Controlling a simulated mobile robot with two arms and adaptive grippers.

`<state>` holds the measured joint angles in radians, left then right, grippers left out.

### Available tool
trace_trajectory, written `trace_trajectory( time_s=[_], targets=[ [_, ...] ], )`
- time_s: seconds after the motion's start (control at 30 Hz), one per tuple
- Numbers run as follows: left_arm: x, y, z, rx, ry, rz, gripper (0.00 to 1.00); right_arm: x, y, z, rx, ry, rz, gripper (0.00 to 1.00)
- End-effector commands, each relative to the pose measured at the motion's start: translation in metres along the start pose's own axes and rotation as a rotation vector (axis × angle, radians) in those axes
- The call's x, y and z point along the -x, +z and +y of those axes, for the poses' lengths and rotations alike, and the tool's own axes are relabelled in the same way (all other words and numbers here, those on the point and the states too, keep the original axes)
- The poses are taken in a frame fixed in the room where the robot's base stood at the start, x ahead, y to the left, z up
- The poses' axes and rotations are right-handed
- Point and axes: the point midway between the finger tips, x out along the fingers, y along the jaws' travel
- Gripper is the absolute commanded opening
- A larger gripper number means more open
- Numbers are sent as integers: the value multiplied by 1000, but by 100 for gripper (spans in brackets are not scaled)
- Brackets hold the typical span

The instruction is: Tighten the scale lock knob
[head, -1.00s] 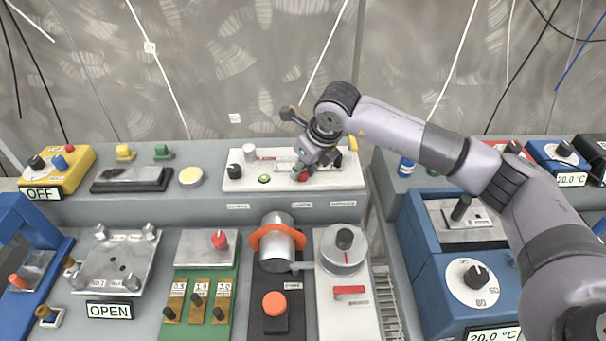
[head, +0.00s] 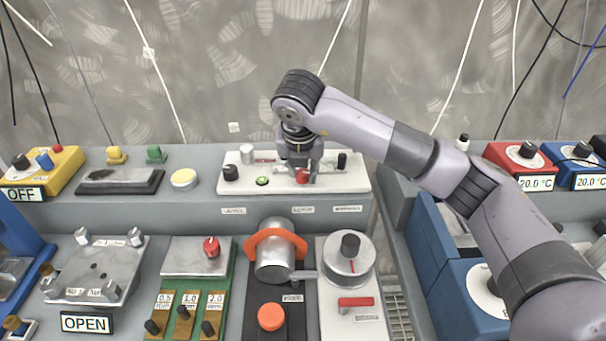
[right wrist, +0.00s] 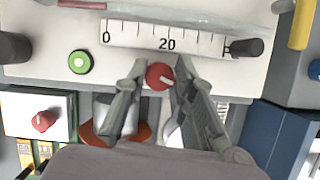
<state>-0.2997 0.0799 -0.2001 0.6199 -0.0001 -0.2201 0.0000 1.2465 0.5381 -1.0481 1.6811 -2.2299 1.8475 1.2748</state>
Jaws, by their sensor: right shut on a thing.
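The red scale lock knob (head: 303,177) sits at the front of the white scale unit (head: 335,185) on the back shelf. In the right wrist view the knob (right wrist: 159,76) has a pale pointer line and stands just below the scale strip (right wrist: 165,38), marked 0 and 20. My right gripper (head: 301,171) points down over the unit, its fingers on either side of the knob. In the right wrist view its fingertips (right wrist: 159,78) are closed on the knob. My left gripper is not in view.
On the scale unit, a green button (head: 262,181), a black knob (head: 230,173) and a black post (head: 342,160) stand near the gripper. A metal cylinder with an orange collar (head: 275,245) and a grey dial (head: 348,260) stand in front, below the shelf.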

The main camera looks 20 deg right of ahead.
Motion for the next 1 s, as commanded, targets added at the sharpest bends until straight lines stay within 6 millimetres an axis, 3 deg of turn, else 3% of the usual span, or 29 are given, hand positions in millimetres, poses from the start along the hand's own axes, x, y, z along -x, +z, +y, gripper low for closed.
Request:
trace_trajectory(
  time_s=[0.77, 0.8, 1.0],
  targets=[
    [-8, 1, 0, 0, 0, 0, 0, 0, 0, 1, -89, -36, 0, 0],
    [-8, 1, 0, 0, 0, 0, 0, 0, 0, 0, -89, -36, 0, 27],
    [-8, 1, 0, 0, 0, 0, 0, 0, 0, 0, -88, -36, 1, 40]
  ],
)
